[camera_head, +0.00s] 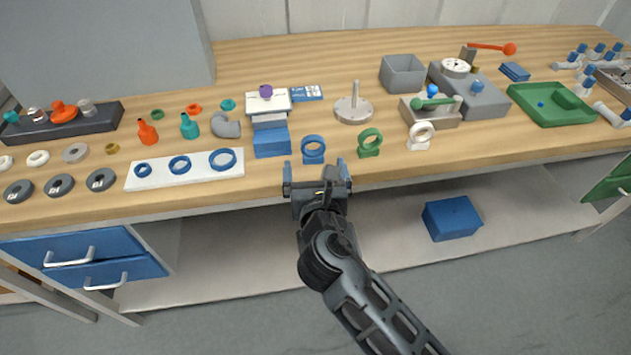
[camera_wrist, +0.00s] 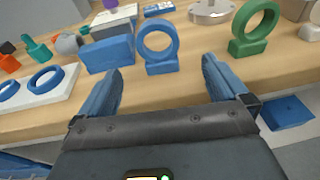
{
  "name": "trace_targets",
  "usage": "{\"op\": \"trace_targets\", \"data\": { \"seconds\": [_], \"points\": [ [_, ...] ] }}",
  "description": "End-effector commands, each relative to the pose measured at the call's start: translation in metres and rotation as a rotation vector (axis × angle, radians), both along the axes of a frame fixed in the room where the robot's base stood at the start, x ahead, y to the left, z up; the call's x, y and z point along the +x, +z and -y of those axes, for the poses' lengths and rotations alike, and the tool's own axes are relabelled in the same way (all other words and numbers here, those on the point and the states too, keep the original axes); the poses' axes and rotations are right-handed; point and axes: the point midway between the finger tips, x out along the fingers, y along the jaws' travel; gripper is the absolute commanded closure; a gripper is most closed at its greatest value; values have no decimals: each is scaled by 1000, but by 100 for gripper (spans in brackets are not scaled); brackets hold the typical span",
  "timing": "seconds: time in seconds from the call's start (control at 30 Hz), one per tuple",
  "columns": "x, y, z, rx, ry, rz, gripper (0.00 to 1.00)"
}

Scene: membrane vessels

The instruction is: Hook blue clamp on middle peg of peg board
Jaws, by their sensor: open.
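The blue clamp (camera_head: 313,159), an upright ring on a small block base, stands near the front edge of the wooden bench. In the wrist view its base (camera_wrist: 165,68) is straight ahead, centred between the finger lines. My gripper (camera_head: 315,168) is open and empty at the bench's front edge, just short of the clamp. Its two blue fingers (camera_wrist: 162,68) are wide apart in the wrist view, with the clamp beyond their tips and apart from them. I cannot make out a peg board with a middle peg in either view.
A green clamp (camera_head: 369,151) and a white clamp (camera_head: 419,143) stand to the right. Blue blocks (camera_head: 271,149) sit close on the left, beside a white strip (camera_head: 140,184) with blue rings. A metal disc with a post (camera_head: 353,116) is behind. A blue box (camera_head: 450,228) lies below.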

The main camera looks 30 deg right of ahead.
Motion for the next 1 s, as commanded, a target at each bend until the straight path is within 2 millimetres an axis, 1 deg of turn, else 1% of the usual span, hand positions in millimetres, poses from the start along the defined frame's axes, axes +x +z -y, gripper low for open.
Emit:
{"op": "trace_targets", "data": {
  "seconds": [0.2, 0.4, 0.6, 0.87, 1.0],
  "points": [
    [22, -3, 10, 0, -1, 0, 0],
    [35, -6, 16, 1, -1, 0, 0],
    [41, -8, 18, 2, -1, 1, 0],
    [41, -8, 18, 2, -1, 1, 0],
    [41, -8, 18, 1, -1, 0, 12]
  ]
}}
